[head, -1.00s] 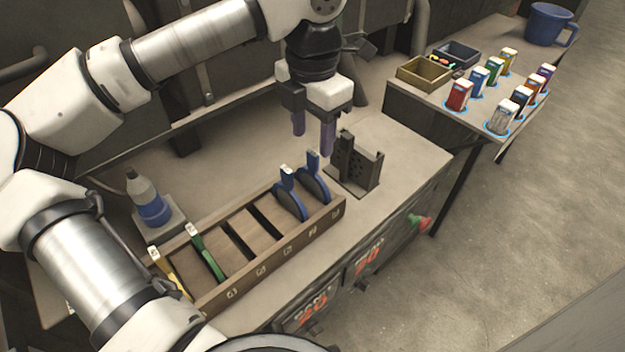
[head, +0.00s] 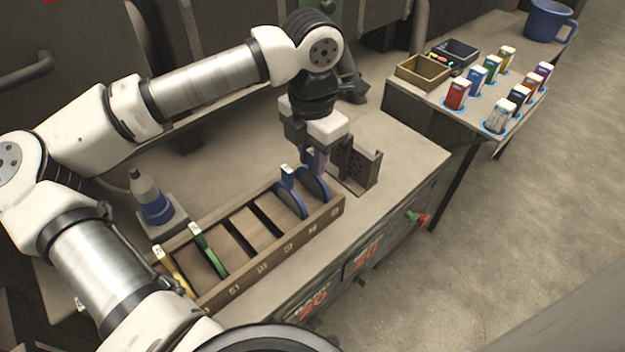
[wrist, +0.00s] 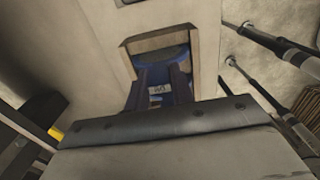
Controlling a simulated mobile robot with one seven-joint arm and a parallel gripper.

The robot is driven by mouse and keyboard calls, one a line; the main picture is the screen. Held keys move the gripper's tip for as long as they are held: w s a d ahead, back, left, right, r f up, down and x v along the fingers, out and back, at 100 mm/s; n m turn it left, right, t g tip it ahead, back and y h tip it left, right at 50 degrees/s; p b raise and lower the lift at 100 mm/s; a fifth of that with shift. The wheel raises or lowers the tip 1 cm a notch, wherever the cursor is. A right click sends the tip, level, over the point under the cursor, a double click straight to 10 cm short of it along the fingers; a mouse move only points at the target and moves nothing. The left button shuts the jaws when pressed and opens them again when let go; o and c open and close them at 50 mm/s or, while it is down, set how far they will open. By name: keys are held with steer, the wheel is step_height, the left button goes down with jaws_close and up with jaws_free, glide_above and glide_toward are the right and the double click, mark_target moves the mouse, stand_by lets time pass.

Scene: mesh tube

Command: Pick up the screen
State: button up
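Two blue-handled round screens stand in the right-hand slots of a wooden rack (head: 262,262). One blue screen (head: 290,195) is left of my gripper; the rightmost blue screen (head: 316,184) is directly under it. My gripper (head: 314,162) is lowered at the top of the rightmost screen, pointing down. In the wrist view, its two purple fingers (wrist: 164,82) stand on either side of a small white label (wrist: 158,90) on a blue handle. Whether the fingers press on it cannot be made out. A green screen (head: 208,250) and a yellow one (head: 172,270) stand in the left slots.
A dark perforated holder (head: 358,165) stands right of the rack, close to my gripper. A bottle with blue liquid (head: 150,200) is behind the rack. A side table holds small bins (head: 422,74), several coloured containers (head: 475,80) and a blue mug (head: 548,22).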

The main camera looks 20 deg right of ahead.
jaws_close()
steer(key=shift+r, duration=0.15)
